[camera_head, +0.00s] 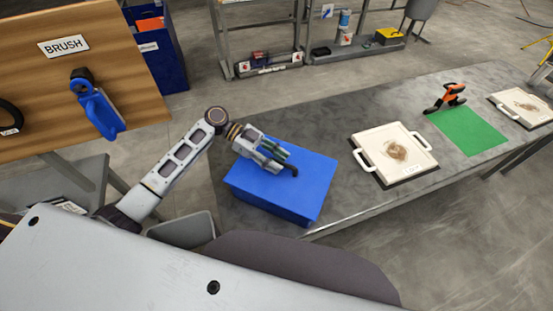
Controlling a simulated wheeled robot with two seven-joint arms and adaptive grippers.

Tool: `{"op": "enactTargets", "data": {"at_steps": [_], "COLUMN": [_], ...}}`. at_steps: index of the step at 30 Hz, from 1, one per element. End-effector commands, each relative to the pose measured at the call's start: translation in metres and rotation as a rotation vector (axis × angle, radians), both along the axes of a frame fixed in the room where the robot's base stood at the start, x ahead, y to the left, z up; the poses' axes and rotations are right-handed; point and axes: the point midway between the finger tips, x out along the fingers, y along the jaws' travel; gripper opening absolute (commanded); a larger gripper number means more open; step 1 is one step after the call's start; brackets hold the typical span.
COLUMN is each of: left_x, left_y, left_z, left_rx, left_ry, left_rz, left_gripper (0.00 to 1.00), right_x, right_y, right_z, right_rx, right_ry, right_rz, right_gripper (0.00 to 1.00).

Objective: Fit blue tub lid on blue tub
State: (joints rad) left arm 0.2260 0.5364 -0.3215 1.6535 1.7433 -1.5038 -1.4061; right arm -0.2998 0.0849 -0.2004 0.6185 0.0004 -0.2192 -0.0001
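A blue box shape (285,190) stands on the near left part of the grey bench. Its flat blue top looks like the blue tub lid (312,172), lying level over the blue tub (265,204). I cannot make out a seam between them or tell whether the lid is fully seated. A small dark handle (294,171) shows on the top. My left gripper (277,158) is at this handle, low over the top, its fingers pointing right. Whether the fingers are closed on the handle is too small to tell. My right gripper is out of view.
On the bench (340,204), to the right, are a white filter plate (408,141) with a brown stain, a green mat (462,136), an orange-black tool (446,97) and another stained plate (507,101). A wooden board (45,110) with a blue brush (98,108) stands left.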

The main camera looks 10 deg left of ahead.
Motion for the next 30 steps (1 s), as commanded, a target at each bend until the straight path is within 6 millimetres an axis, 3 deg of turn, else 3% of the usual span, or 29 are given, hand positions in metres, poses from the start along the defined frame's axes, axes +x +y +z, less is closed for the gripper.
{"op": "enactTargets", "data": {"at_steps": [8,21,30], "left_x": [0.004,0.012,0.014], "left_y": [0.015,0.061,0.068], "left_z": [0.006,0.026,0.029], "left_rx": [0.001,0.0,0.0], "left_ry": [-0.001,-0.001,-0.001], "left_rz": [0.002,0.001,0.001], "left_gripper": [0.38,0.38,0.38], "right_x": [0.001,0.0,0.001], "right_y": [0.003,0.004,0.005], "right_z": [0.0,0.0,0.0], "right_rx": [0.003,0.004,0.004], "right_ry": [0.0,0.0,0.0], "right_rz": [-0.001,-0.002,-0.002], "right_gripper": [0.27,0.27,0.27]}}
